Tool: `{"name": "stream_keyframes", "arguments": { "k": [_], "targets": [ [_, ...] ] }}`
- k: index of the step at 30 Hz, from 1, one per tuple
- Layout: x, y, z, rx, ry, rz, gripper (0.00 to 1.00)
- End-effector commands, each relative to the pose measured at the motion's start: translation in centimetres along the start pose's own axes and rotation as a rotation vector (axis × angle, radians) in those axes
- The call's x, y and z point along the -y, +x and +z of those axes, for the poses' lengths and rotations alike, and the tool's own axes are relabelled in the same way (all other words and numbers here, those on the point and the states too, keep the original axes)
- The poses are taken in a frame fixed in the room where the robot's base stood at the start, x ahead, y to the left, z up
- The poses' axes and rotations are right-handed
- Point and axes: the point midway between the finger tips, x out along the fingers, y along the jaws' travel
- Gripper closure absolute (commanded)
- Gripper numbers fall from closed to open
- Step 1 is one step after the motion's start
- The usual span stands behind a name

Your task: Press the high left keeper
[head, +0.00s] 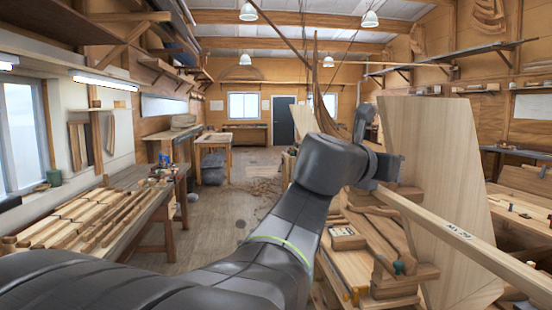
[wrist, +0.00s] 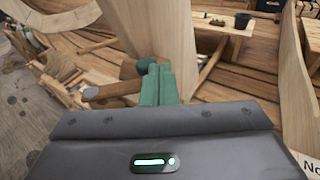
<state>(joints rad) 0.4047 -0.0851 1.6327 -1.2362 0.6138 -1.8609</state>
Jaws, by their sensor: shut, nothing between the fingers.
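My gripper (wrist: 157,85) shows in the wrist view as two green fingers, shut together with nothing between them. In the head view the dark end of my arm is beside a tall pale wooden board (head: 430,150), and the fingertips cannot be made out there. In the wrist view a pale upright board (wrist: 165,35) stands just beyond the fingertips. A dark green round knob (wrist: 144,66) shows next to the tips; I cannot tell whether they touch. I cannot pick out the high left keeper with certainty in either view.
A long pale beam with a printed label (head: 490,252) runs from near my gripper to the lower right. A cluttered wooden bench (head: 350,262) lies below. A bench with timber strips (head: 85,220) stands at left. The floor (head: 225,215) in between is mostly clear.

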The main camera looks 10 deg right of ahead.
Motion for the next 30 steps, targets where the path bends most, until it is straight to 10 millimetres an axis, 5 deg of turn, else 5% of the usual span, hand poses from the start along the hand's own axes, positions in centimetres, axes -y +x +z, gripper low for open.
{"name": "stream_keyframes", "arguments": {
  "k": [30],
  "targets": [
    [-0.8, 6.7, 1.1, -0.001, 0.001, -0.007, 1.0]
  ]
}}
